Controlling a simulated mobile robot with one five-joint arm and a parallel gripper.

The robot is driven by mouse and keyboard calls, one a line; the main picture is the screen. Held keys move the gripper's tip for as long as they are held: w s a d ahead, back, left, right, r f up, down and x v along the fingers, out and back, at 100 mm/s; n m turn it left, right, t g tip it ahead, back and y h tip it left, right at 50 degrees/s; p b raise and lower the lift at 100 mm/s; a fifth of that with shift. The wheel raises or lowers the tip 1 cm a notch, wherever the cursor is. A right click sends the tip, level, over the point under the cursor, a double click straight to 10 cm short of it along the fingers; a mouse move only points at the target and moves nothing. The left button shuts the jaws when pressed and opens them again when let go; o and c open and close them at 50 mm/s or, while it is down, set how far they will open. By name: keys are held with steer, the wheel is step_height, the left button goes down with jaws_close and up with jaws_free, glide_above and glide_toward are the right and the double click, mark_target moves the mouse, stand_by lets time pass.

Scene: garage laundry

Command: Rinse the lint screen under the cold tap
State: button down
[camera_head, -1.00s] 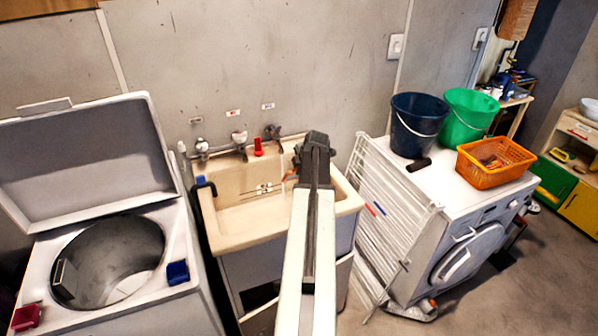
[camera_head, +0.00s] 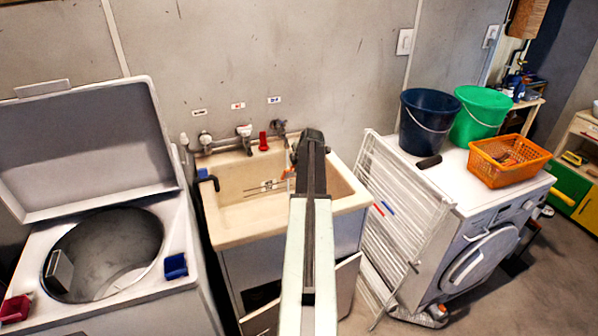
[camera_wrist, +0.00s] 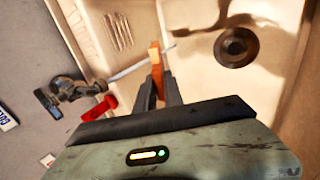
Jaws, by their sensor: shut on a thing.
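My gripper (camera_wrist: 160,85) is shut on a thin orange piece, which I take for the lint screen (camera_wrist: 155,54); it is seen nearly edge-on in the wrist view. In the head view its orange edge (camera_head: 289,173) shows just left of my arm, over the basin of the beige sink (camera_head: 228,233). The right-hand tap (camera_head: 280,129) is on the wall behind, close to my wrist. In the wrist view a tap with a dark handle (camera_wrist: 70,90) is at the left, beside a partly cut-off label.
A red object (camera_head: 263,141) stands on the sink's back ledge. An open top-loading washer (camera_head: 190,215) is on the left. A white drying rack (camera_head: 400,215) leans close on the right, beside a front-loader (camera_head: 478,262) carrying two buckets and an orange basket (camera_head: 508,160).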

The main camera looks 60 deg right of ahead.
steer(key=shift+w+d+f+b, duration=0.25)
steer(key=shift+w+d, duration=0.45)
steer(key=shift+w, duration=0.25)
steer(key=shift+w+d+f+b, duration=0.2)
steer(key=shift+w+d, duration=0.45)
steer(key=shift+w, duration=0.25)
steer(key=shift+w+d+f+b, duration=0.25)
steer(key=shift+w+d, duration=0.45)
steer(key=shift+w, duration=0.25)
steer(key=shift+s, duration=0.1)
steer(key=shift+s+d, duration=0.3)
steer(key=shift+d, duration=0.1)
steer(key=shift+w+a, duration=0.3)
steer(key=shift+a, duration=0.1)
steer(key=s+a+r+p, duration=0.3)
steer(key=s+a, duration=0.3)
steer(key=s, duration=0.2)
stand_by(0.4)
